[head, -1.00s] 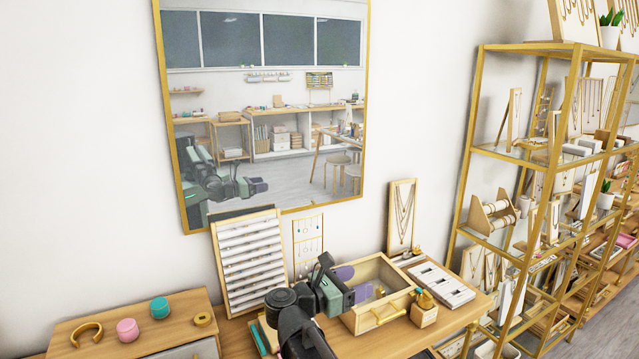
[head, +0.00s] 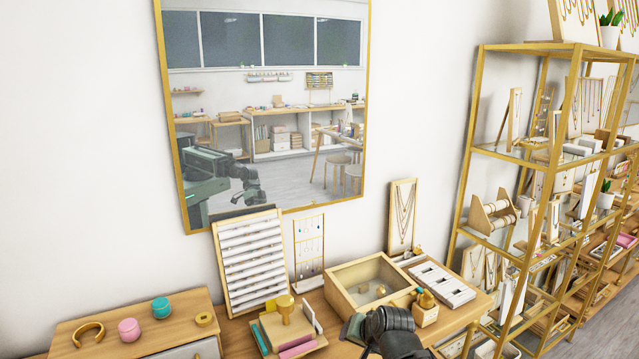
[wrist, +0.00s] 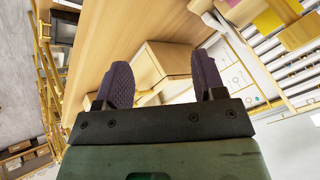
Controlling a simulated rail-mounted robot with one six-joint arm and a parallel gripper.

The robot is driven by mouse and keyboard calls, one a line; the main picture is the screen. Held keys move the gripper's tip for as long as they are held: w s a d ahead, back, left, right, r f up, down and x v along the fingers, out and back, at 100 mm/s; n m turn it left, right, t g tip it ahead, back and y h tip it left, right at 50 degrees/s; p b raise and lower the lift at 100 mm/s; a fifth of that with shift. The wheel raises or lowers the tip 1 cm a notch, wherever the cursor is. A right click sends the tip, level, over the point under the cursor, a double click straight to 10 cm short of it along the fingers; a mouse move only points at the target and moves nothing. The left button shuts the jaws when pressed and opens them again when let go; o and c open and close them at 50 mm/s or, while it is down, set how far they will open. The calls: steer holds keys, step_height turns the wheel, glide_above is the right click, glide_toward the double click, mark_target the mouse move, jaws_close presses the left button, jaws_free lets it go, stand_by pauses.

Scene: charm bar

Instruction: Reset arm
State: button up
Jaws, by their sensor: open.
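My arm shows low in the head view, drawn back toward the table's front edge. My gripper (wrist: 163,82) shows in the wrist view with two purple padded fingers spread wide apart and nothing between them. Beyond the fingers are the wooden table top (wrist: 135,35) and an open wooden box (head: 340,298). In the head view the box holds a few small gold-coloured pieces. The fingertips themselves cannot be made out in the head view.
A ring display (head: 250,262) leans on the wall. A gold shelf (head: 470,150) stands at right.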

steer(key=s+d+f+n+g+h, duration=0.3)
steer(key=s+d+g, duration=0.2)
steer(key=s+d, duration=0.3)
steer(key=s+f+g+b, duration=0.1)
steer(key=s+f+b, duration=0.3)
steer(key=f+b, duration=0.6)
steer(key=shift+s+f+g, duration=0.2)
steer(key=shift+s+g, duration=0.1)
steer(key=shift+s, duration=0.1)
